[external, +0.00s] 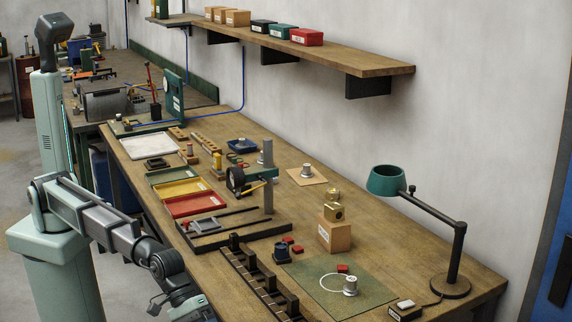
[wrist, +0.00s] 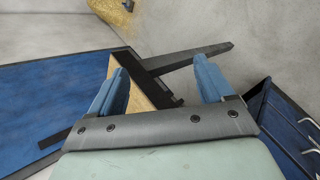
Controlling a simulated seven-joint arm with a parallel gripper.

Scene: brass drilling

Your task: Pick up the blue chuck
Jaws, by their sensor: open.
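A small dark, bluish-black round piece (external: 281,251) stands on the bench right of the slotted dark rack; it may be the blue chuck, but its colour is hard to tell. Silver round pieces stand on the green mat (external: 350,286) and on a wooden plate (external: 307,170). My gripper (wrist: 163,84) shows in the wrist view with its two blue fingers wide apart and nothing between them. In the external view my arm reaches to the bottom edge and its fingers are out of frame. The wrist view shows none of the bench-top pieces.
The slotted dark rack (external: 262,286), a wooden block with a brass part (external: 334,236), small red pieces and a drill stand (external: 267,180) crowd the bench. A green lamp (external: 386,181) stands right. In the wrist view, a dark bracket (wrist: 185,62) and blue panel (wrist: 50,95) lie beyond the fingers.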

